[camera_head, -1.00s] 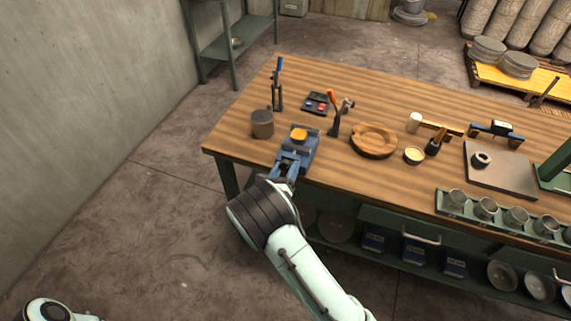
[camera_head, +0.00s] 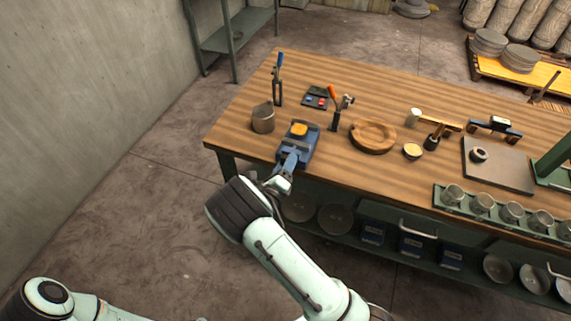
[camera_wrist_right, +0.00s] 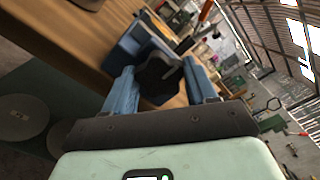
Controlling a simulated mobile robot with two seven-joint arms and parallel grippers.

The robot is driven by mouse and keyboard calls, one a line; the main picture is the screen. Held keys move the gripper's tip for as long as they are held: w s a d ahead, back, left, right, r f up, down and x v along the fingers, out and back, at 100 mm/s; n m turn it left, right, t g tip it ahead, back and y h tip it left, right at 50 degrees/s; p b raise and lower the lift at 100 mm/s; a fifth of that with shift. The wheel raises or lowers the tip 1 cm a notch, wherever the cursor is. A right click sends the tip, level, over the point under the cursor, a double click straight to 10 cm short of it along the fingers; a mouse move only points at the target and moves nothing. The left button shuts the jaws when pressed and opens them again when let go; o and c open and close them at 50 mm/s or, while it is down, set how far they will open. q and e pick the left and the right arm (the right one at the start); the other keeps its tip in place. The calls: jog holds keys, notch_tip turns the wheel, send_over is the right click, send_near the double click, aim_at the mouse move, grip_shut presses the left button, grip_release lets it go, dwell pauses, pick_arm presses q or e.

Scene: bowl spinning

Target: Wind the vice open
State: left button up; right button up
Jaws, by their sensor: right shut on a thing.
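The blue vice (camera_head: 310,147) stands at the front left edge of the wooden workbench, with an orange-yellow block (camera_head: 299,130) at its top. My right gripper (camera_head: 287,166) is at the front of the vice, just over the bench edge. In the right wrist view, its two blue fingers stand on either side of a dark part (camera_wrist_right: 158,76) at the vice's front and are shut on it. The vice's blue body (camera_wrist_right: 128,50) shows behind. My left gripper is out of view.
A grey metal pot (camera_head: 263,119) stands left of the vice, close by. A wooden bowl (camera_head: 373,134) and an orange-handled tool (camera_head: 334,105) are to its right. A shelf with blue boxes (camera_head: 372,233) lies under the bench. The floor at left is clear.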

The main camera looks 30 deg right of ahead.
jog(key=o, duration=1.1)
jog(key=shift+c, duration=0.2)
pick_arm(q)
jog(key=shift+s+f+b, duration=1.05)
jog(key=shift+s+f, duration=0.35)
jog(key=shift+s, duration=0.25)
pick_arm(e)
jog(key=v, duration=1.3)
jog(key=shift+s, duration=0.25)
jog(key=shift+a, duration=0.1)
